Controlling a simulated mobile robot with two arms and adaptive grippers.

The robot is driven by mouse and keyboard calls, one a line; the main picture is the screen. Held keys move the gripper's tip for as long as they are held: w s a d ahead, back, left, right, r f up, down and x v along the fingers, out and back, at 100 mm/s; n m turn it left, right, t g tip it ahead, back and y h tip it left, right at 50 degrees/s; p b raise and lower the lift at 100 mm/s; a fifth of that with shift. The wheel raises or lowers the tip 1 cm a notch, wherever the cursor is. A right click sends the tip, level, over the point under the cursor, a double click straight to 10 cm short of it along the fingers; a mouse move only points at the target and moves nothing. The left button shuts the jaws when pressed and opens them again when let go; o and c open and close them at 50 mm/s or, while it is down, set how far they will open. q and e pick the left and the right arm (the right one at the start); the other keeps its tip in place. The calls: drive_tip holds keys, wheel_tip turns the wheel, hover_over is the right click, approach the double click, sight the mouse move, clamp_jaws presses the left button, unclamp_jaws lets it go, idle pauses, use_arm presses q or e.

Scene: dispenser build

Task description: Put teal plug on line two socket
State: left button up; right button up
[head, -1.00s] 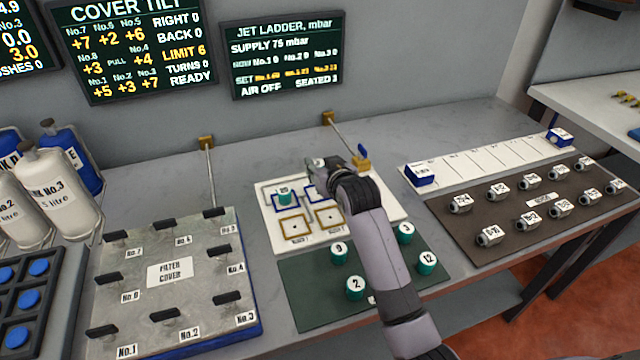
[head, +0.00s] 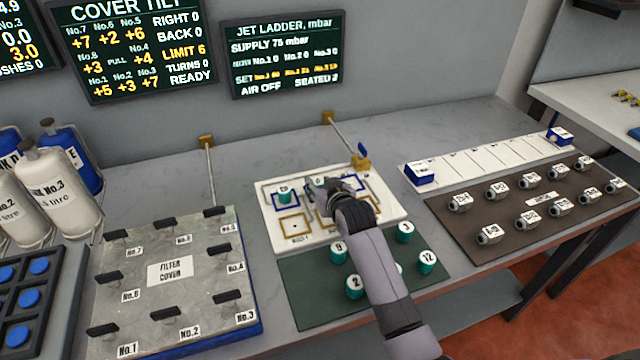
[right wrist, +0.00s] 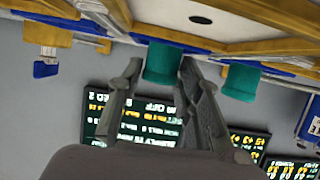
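A teal plug (head: 318,183) with a pale numbered top is at the middle blue-framed socket of the white board (head: 283,240). My right gripper (head: 328,190) reaches over the board at it. In the right wrist view, which is upside down, the gripper's fingers (right wrist: 160,75) stand on both sides of the teal plug (right wrist: 163,66), close against it. Whether the plug is fully seated cannot be told. Another teal plug (head: 284,195) stands on the left blue-framed socket and also shows in the wrist view (right wrist: 241,83). My left gripper is not in view.
A green mat (head: 305,310) in front holds several numbered teal plugs. A brass fitting with a blue lever (head: 361,160) stands behind the board. The filter cover (head: 170,270) is at the left, the brown fitting tray (head: 470,250) at the right. Bare bench lies behind.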

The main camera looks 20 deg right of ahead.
drive_tip(key=o, duration=0.3)
drive_tip(key=shift+r, duration=0.2)
drive_tip(key=v, duration=1.2)
drive_tip(key=shift+d, duration=0.1)
